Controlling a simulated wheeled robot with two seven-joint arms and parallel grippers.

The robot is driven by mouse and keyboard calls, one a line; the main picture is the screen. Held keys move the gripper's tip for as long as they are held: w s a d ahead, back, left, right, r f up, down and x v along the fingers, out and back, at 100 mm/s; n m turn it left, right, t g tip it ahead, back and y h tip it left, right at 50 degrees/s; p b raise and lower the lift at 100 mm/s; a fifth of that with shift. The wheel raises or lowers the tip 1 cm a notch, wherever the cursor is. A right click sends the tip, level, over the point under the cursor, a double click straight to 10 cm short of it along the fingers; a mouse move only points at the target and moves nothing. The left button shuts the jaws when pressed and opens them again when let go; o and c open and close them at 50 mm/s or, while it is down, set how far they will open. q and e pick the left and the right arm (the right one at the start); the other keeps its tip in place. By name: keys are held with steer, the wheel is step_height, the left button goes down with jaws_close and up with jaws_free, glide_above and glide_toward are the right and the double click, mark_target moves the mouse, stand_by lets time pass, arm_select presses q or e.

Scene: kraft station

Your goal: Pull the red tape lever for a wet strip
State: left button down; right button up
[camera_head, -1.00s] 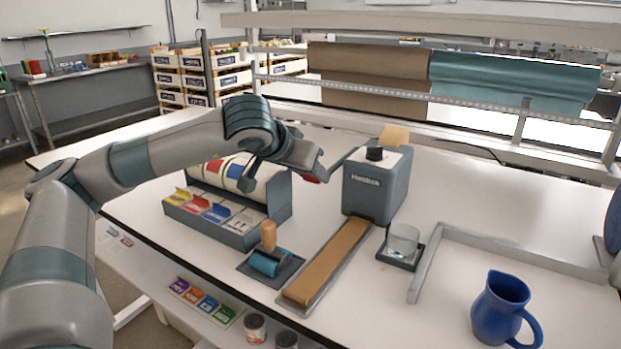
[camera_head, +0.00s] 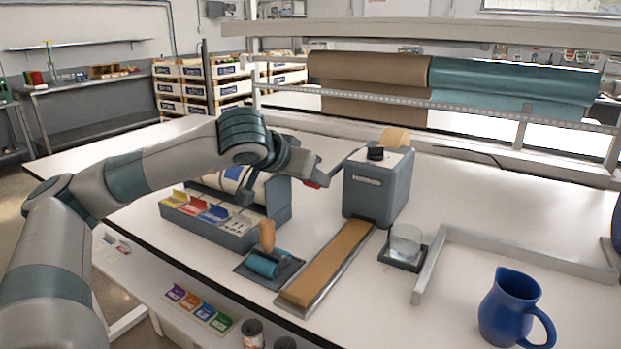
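The grey tape dispenser (camera_head: 374,190) stands upright on the table with a black knob on top and a tan roll behind it. A thin lever arm slants down from its left side to a red tip (camera_head: 314,184). My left gripper (camera_head: 318,177) is at this red tip, seen from the side. The fingers are small and overlap the tip, so I cannot tell if they are closed on it. A brown tape strip (camera_head: 328,263) lies in the metal channel in front of the dispenser. My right gripper is not in view.
A label box (camera_head: 236,233) stands left of the dispenser, under my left arm. A teal roller with a wooden handle (camera_head: 266,262) lies left of the channel. A glass jar (camera_head: 405,241) stands to the right, beside a metal corner rail (camera_head: 520,258). A blue jug (camera_head: 508,305) is front right.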

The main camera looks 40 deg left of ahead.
arm_select(q)
steer(key=shift+f, duration=0.1)
steer(key=c, duration=1.2)
jaws_free()
